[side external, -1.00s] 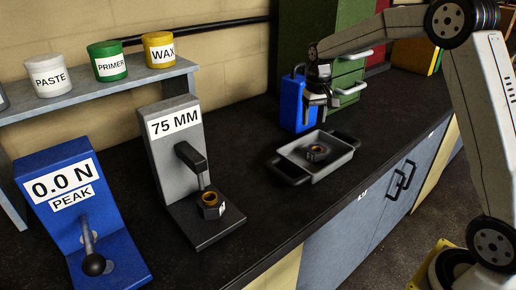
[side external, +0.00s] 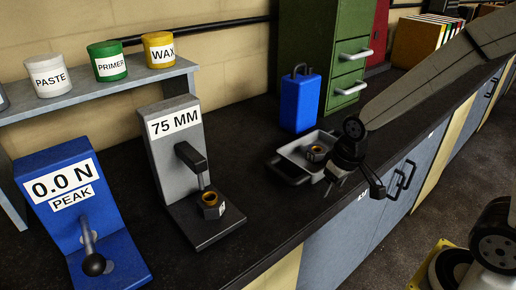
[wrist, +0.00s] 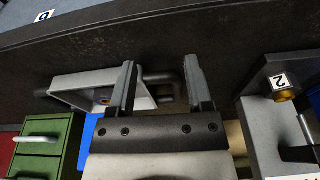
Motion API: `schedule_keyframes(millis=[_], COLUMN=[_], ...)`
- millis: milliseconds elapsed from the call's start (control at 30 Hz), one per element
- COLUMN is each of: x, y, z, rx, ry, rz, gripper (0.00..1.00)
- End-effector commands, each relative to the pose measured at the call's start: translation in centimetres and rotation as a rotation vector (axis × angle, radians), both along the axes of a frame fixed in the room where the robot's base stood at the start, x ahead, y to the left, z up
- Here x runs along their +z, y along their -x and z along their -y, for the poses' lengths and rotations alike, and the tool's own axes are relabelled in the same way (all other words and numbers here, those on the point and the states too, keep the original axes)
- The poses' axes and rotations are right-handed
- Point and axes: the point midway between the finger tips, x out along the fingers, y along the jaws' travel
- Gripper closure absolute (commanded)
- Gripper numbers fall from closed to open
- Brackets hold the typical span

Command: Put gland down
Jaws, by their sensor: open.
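A brass-coloured ring, apparently the gland (side external: 316,153), sits in a grey tray with dark handles (side external: 297,158) on the bench. In the wrist view the tray (wrist: 68,84) is left of and partly behind my left finger, and a bit of the brass ring (wrist: 104,101) shows in it. My gripper (side external: 354,186) is over the tray's right side and the bench's front edge in the side view. Its two fingers (wrist: 162,82) stand wide apart with nothing between them. My arm hides the tray's right end.
A grey 75 MM stand (side external: 172,160) holds a dark nut with a brass insert (side external: 209,200). A blue force gauge (side external: 70,205) stands at left. A blue can (side external: 300,103) and green drawers (side external: 345,60) stand behind the tray. Bare bench lies between stand and tray.

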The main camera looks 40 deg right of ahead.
Motion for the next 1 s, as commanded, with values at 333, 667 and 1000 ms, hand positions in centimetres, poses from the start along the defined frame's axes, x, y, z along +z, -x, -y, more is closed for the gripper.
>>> schedule_keyframes(millis=[333,667,1000], x=[-1.1,-1.1,-1.1], y=[3.4,3.4,3.4], z=[-1.1,-1.1,-1.1], rx=[0.047,0.046,0.046], ry=[0.003,0.003,0.003], rz=[0.029,0.029,0.029], gripper=[0.35,0.35,0.35])
